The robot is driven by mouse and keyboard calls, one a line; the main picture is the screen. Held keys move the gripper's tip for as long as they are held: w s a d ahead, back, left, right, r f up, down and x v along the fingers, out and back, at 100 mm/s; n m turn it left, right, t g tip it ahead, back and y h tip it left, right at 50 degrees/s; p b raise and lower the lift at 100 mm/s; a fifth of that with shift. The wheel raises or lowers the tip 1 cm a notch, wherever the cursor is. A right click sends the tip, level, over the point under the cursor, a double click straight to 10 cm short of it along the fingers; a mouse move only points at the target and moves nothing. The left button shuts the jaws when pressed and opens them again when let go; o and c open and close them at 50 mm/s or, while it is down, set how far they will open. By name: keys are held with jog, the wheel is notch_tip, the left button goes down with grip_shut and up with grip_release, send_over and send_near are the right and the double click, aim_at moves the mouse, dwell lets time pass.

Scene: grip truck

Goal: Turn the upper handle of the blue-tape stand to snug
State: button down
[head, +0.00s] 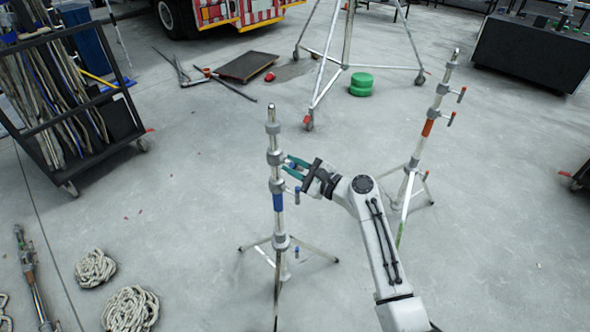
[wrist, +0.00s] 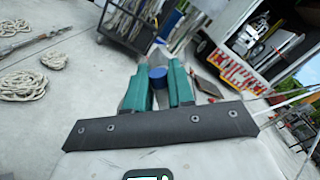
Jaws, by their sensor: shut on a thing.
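The blue-tape stand (head: 278,203) is a silver upright pole on splayed legs, left of my arm, with a blue band below its collars. My gripper (head: 288,167), with teal fingers, reaches it from the right at the upper collar and is shut on the upper handle. In the wrist view the blue end of the upper handle (wrist: 157,76) shows between the two teal fingers of my gripper (wrist: 159,72). In the head view the fingers hide that handle, so its turn angle cannot be told. A lower handle (head: 297,195) sticks out below the fingers.
Rope coils (head: 130,308) lie on the floor at lower left. A black cart (head: 75,120) with hanging cables stands at the left.

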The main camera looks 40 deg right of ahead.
jog(key=n+b, duration=0.2)
jog(key=n, duration=0.1)
jog(key=f+n+b, duration=0.1)
jog(key=n+b, duration=0.2)
jog(key=a+f+n+b, duration=0.1)
jog(key=n+b, duration=0.2)
jog(key=shift+s, duration=0.1)
jog(key=shift+n, duration=0.3)
jog(key=c, duration=1.1)
grip_release()
jog(key=shift+r, duration=0.1)
jog(key=shift+o, duration=0.2)
jog(key=shift+d, duration=0.1)
jog(key=s+d+b, duration=0.1)
jog(key=s, duration=0.9)
jog(key=shift+s+d, duration=0.2)
jog(key=shift+s, duration=0.15)
